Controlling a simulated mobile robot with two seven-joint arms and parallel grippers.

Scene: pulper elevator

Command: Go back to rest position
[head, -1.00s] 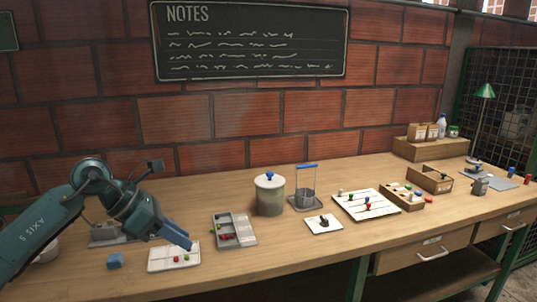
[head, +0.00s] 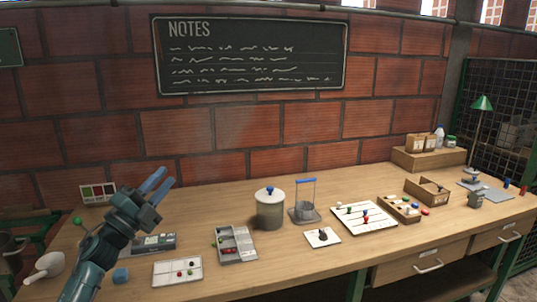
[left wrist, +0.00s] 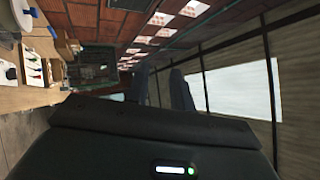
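My left gripper (head: 158,186) is raised above the left part of the workbench (head: 300,262) in the head view. Its two blue fingers point up and to the right, with a gap between them and nothing held. In the left wrist view, the fingers (left wrist: 165,88) also stand apart and empty, with the bench at the left edge. My right gripper is not in view.
A lidded canister (head: 270,212) stands further right. A white scoop (head: 45,266) lies at the left.

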